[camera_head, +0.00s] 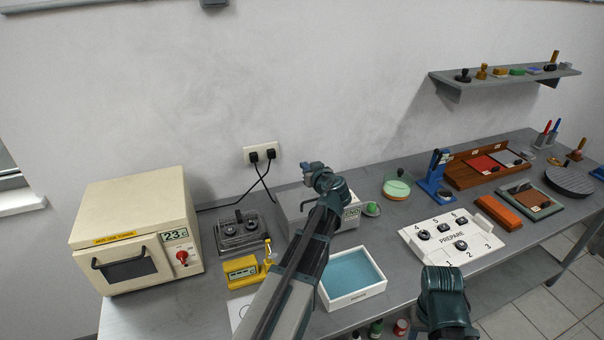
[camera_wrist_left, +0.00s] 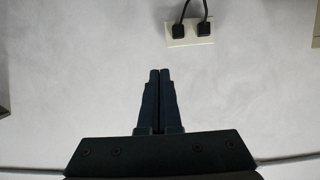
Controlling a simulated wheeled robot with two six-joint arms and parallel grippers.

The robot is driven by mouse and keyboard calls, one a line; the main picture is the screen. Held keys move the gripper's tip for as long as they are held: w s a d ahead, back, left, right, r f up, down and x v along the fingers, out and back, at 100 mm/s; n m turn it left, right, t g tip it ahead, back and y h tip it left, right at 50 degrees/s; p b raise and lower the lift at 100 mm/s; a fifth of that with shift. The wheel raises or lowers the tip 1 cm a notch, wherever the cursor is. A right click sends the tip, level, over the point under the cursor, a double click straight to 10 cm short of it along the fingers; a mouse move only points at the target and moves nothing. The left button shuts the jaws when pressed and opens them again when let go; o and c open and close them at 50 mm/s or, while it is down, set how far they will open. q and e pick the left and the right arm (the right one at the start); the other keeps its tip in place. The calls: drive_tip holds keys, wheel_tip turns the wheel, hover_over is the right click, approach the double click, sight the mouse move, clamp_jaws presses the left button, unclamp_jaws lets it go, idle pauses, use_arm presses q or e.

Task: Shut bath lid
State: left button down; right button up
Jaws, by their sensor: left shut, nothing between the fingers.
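My left gripper (camera_head: 308,167) is shut and empty, raised above the back of the bench near the wall. Its closed fingers also show in the left wrist view (camera_wrist_left: 160,75), with bare wall and the socket beyond them. A grey metal box with a small display (camera_head: 352,213), which looks like the bath, stands below and behind my left arm. The arm hides much of its top, so I cannot tell how its lid stands. An open white tray of blue liquid (camera_head: 330,304) sits in front of it. Only part of my right arm shows; its gripper is out of view.
A cream oven (camera_head: 130,225), a clear-lidded grey box (camera_head: 240,230) and a yellow device (camera_head: 243,270) stand to the left. A green-bottomed dish (camera_head: 397,188), a blue stand (camera_head: 433,180) and a white numbered panel (camera_head: 453,238) stand to the right. The wall socket (camera_head: 262,152) is behind.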

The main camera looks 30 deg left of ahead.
sight(312, 200)
use_arm(q)
drive_tip(key=s+d+f+b, duration=0.1)
drive_tip(key=b, duration=0.2)
drive_tip(key=s+d+f+t+y+b, duration=0.1)
drive_tip(key=b, duration=0.1)
drive_tip(key=d+f+t+y+b, duration=0.1)
drive_tip(key=f+b, duration=0.1)
drive_tip(key=b, duration=0.1)
drive_tip(key=shift+s+d+b, duration=0.1)
drive_tip(key=shift+s+b, duration=0.2)
drive_tip(key=shift+s, duration=0.1)
drive_tip(key=f+b, duration=0.1)
drive_tip(key=s+d+f+b, duration=0.1)
drive_tip(key=f+b, duration=0.1)
drive_tip(key=shift+s+d, duration=0.25)
drive_tip(key=shift+d, duration=0.15)
drive_tip(key=shift+s+d+f+b, duration=0.15)
drive_tip(key=shift+d+f+b, duration=0.05)
drive_tip(key=shift+f+b, duration=0.35)
drive_tip(key=shift+s+d+f+b, duration=0.15)
drive_tip(key=shift+d+f+b, duration=0.05)
drive_tip(key=shift+f+b, duration=0.35)
drive_tip(key=shift+s+d+f+b, duration=0.15)
drive_tip(key=shift+s+f+b, duration=0.05)
drive_tip(key=shift+s+b, duration=0.15)
drive_tip(key=shift+d, duration=0.1)
